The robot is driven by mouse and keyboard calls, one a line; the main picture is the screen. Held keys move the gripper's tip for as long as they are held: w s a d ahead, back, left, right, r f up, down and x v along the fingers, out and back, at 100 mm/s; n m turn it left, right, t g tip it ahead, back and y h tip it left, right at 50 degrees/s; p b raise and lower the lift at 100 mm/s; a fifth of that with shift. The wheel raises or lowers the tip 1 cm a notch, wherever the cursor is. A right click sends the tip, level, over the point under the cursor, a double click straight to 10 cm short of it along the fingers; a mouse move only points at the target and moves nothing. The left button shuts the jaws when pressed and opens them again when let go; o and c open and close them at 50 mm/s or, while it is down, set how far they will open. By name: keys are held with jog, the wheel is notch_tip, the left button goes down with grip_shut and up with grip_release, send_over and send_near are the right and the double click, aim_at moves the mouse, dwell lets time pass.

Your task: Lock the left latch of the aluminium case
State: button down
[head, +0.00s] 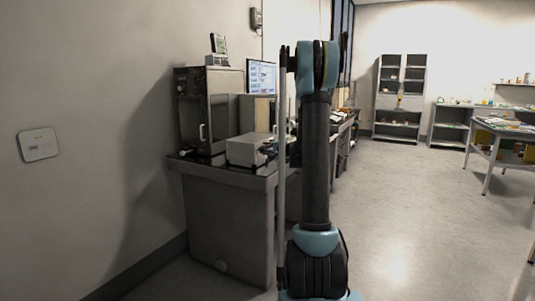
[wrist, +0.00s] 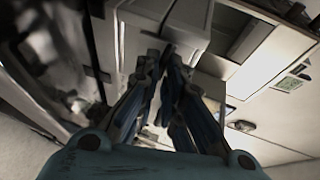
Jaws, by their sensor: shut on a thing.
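The aluminium case (head: 246,149) is a pale grey box on the dark-topped table, left of my arm in the head view. In the wrist view a pale grey box face, which looks like the case (wrist: 165,14), is at the top centre. My gripper (wrist: 168,56) has its fingers converged at the lower edge of that face. It is shut on a small part there, apparently the latch, which the fingertips hide. In the head view my arm covers most of the gripper and the case's right side. I cannot tell the latch's position.
A dark cabinet with a glass door (head: 226,113) stands behind and left of the case. A lit monitor (head: 262,77) is behind it. The table (head: 232,223) stands against the left wall. Open floor (head: 420,220) lies to the right.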

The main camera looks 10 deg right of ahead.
jog(key=shift+s+a+f, duration=0.1)
jog(key=shift+s+a, duration=0.05)
jog(key=c, duration=1.8)
grip_release()
jog(key=v, duration=1.1)
jog(key=shift+s+d, duration=0.25)
